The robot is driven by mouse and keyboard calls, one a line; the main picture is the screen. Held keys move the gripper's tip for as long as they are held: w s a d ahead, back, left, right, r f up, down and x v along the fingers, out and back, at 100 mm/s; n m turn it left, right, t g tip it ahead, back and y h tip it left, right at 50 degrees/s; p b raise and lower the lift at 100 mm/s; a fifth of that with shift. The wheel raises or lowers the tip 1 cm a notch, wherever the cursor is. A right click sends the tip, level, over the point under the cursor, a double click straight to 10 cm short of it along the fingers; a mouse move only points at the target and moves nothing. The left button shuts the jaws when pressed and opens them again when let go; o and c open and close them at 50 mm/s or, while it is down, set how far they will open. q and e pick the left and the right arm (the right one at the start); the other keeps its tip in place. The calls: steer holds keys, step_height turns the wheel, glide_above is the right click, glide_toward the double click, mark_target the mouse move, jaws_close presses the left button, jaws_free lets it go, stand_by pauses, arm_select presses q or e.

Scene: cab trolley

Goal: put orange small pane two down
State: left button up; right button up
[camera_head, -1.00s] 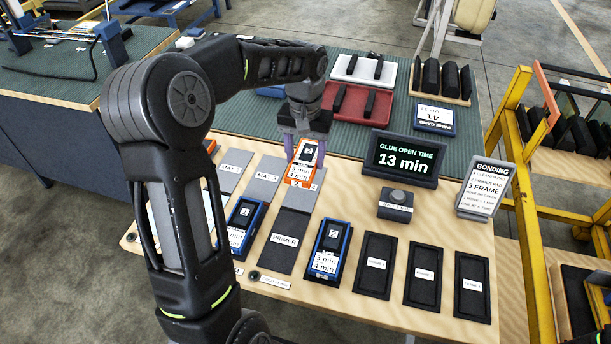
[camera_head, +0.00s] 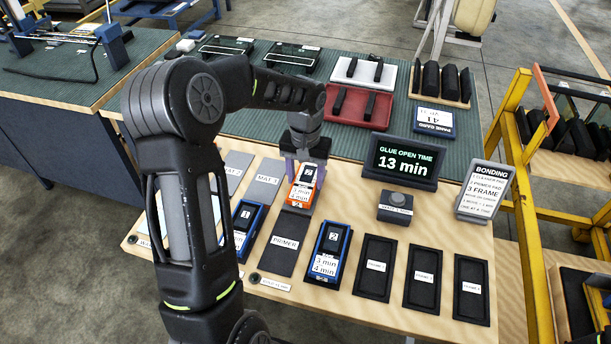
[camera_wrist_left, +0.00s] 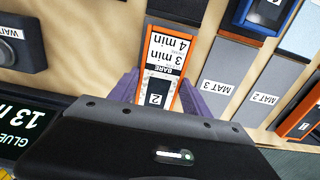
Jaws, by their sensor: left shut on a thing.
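The orange small pane two (camera_head: 301,191) is an orange block with a black top, a "2" label and a white "3 min 4 min" label. It lies in the mat row, right of the mat marked MAT 3 (camera_head: 265,180). My left gripper (camera_head: 305,168) is shut on its far end, with purple fingers on both sides. The wrist view shows the pane (camera_wrist_left: 163,60) between the fingers (camera_wrist_left: 160,97). The mat under it is mostly hidden, and I cannot tell whether the pane touches it. My right gripper is not in view.
Blue panes (camera_head: 331,252) lie near the PRIMER pad (camera_head: 285,243), with black frame trays (camera_head: 421,276) to their right. The timer sign reading 13 min (camera_head: 404,160) and a grey button box (camera_head: 395,205) stand right of the orange pane. A red tray (camera_head: 357,106) is behind.

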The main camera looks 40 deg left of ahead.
mark_target(306, 180)
arm_select(q)
steer(key=shift+f, duration=0.1)
steer(key=o, duration=1.6)
step_height(306, 180, up, 12)
steer(key=shift+r, duration=0.15)
